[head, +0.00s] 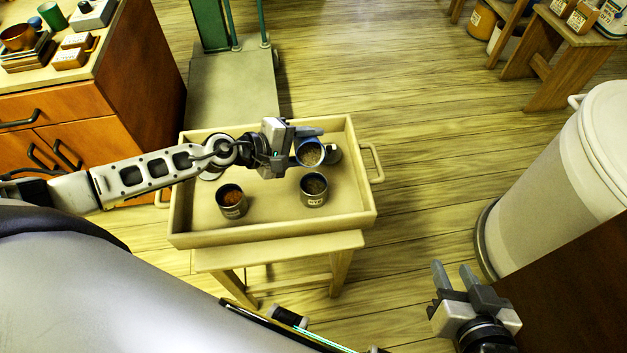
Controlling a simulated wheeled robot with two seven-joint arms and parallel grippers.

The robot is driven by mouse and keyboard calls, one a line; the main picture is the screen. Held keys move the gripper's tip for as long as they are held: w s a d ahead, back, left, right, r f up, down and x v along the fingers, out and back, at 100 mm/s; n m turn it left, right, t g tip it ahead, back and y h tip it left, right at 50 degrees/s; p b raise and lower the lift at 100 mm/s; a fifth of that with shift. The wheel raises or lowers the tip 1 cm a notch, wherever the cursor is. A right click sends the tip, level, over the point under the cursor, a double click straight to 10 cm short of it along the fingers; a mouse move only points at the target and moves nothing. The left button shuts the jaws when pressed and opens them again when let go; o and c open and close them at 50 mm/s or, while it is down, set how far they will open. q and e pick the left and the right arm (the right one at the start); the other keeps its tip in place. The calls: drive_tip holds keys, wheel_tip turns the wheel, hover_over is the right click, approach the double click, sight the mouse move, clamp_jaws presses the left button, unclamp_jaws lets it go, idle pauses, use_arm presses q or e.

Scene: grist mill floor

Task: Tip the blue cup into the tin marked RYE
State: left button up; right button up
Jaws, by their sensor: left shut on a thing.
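My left gripper (303,134) is shut on the blue cup (309,153) above the tray. The cup leans, its mouth turned towards me, with grainy brownish stuff inside. Just below it in the picture stands a grey tin (314,192) with dark contents and a pale label. Another grey tin (232,203), with reddish-brown contents, stands further left. A third tin (334,154) is partly hidden behind the cup, and something round under my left arm is mostly hidden. The labels are too small to read surely. My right gripper (454,276) is empty, its fingers apart, at the lower right.
The wooden tray (272,235) has raised walls and side handles and rests on a small stand (285,252). A cabinet (110,90) with boxes on top is at the left. A large pale bin (550,165) stands right. Open floor lies between tray and bin.

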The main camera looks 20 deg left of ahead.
use_arm(q)
drive_tip(key=shift+r+m+t, duration=0.25)
drive_tip(key=shift+m+t, duration=0.15)
idle(1.1)
drive_tip(key=shift+s+d+r+m+t+y, duration=0.3)
drive_tip(key=shift+s+d+m+t, duration=0.1)
drive_tip(key=shift+s+m, duration=0.15)
idle(1.6)
drive_tip(key=shift+r+m+t, duration=0.15)
drive_tip(key=shift+m+t, duration=0.1)
drive_tip(key=shift+t, duration=0.05)
idle(0.9)
